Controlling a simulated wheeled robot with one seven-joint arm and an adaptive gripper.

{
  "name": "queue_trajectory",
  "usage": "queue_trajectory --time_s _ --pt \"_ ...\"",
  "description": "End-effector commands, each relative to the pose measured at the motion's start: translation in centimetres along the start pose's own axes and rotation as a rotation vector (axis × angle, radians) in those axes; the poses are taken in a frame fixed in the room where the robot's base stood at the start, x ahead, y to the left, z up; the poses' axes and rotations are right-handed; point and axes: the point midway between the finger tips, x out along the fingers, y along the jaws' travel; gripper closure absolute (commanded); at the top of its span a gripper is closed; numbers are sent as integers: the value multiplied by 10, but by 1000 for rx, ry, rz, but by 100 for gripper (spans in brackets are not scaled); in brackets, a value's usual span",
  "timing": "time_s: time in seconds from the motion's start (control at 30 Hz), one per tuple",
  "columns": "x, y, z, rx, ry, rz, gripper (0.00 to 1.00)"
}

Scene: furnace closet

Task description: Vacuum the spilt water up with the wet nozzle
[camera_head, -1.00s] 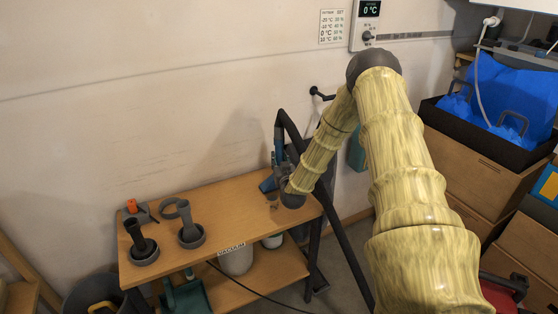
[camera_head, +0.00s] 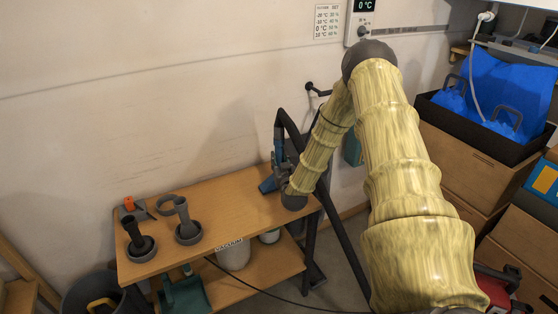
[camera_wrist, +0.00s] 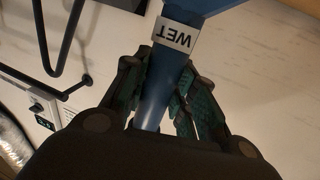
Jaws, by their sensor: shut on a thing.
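The blue wet nozzle (camera_wrist: 153,103), with a white WET label, is between the two fingers of my gripper (camera_wrist: 163,85) in the wrist view. My gripper is shut on it. In the head view my gripper (camera_head: 283,165) is above the right end of the wooden bench, partly hidden by my arm. The nozzle's flared blue end (camera_head: 267,185) shows at its left, close over the bench top; I cannot tell whether it touches. I cannot make out any spilt water.
Two dark nozzles stand in round holders (camera_head: 142,249) (camera_head: 188,233) on the bench (camera_head: 225,205). An orange-topped grey item (camera_head: 130,205) lies behind them. A shelf below holds a white VACUUM container (camera_head: 233,255) and a green dustpan (camera_head: 184,293).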

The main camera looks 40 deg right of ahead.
Motion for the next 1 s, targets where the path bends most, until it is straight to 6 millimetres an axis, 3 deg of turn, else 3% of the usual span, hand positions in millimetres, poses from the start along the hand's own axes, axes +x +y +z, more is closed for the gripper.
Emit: queue_trajectory --time_s 0.7,1.0 --pt "1 -1 -45 -1 2 -1 100" --pt "0 0 -49 0 1 -1 100"
